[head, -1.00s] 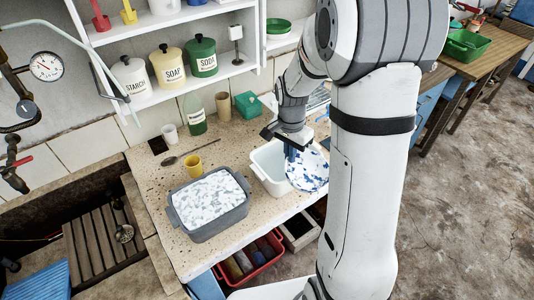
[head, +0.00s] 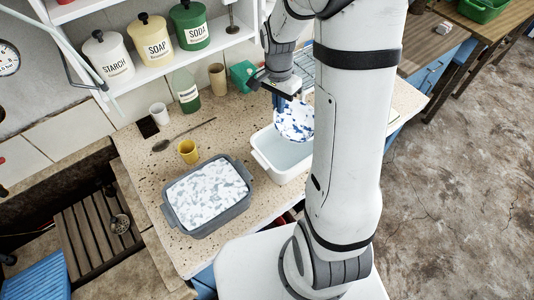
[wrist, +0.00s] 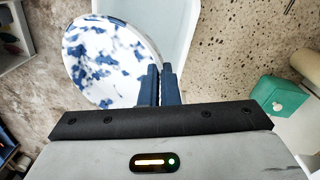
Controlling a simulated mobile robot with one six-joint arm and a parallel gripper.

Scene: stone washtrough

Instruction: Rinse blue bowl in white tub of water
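The blue bowl, white with blue blotches (head: 294,120), hangs tilted from my gripper (head: 279,101) above the back part of the white tub (head: 265,161). In the wrist view the two dark blue fingers (wrist: 158,84) are closed together at the bowl's rim, and the bowl's speckled face (wrist: 105,62) shows to their left. The tub holds pale water and stands on the speckled stone counter; part of it also shows in the wrist view (wrist: 178,25). My arm hides the tub's right side. I cannot see the bowl touching the water.
A grey basin of white suds (head: 202,229) stands left of the tub. A yellow cup (head: 188,151), a spoon (head: 161,145), a white cup (head: 160,113), a green bottle (head: 187,92) and a green box (head: 242,73) stand or lie behind. A shelf with jars overhangs the back.

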